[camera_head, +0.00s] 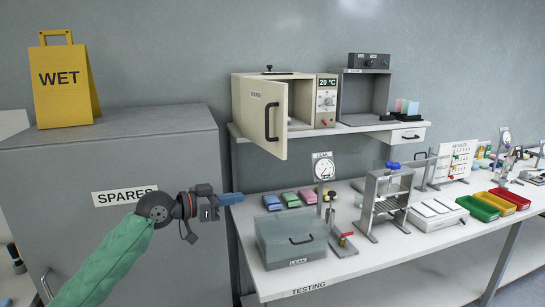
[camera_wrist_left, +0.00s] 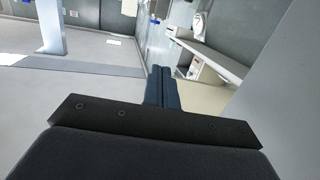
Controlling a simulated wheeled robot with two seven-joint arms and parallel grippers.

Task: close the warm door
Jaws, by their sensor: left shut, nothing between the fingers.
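The warm door (camera_head: 263,118) is the cream door on the front of a cream box (camera_head: 303,90) on the wall shelf. It stands open, swung out toward me, with a dark handle (camera_head: 271,122) on its face and a small label too blurred to read surely. The box's interior shows to the right of the door. My left gripper (camera_head: 238,198) is shut and empty, in front of the grey cabinet's right edge, below and left of the door and apart from it. Its blue fingers (camera_wrist_left: 158,75) are together in the left wrist view. My right gripper is not in view.
A grey SPARES cabinet (camera_head: 60,180) with a yellow WET sign (camera_head: 62,85) stands at left. The shelf (camera_head: 350,128) runs above the TESTING table (camera_head: 370,250). A grey LEAK box (camera_head: 290,240) and a metal stand (camera_head: 386,200) stand on the table.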

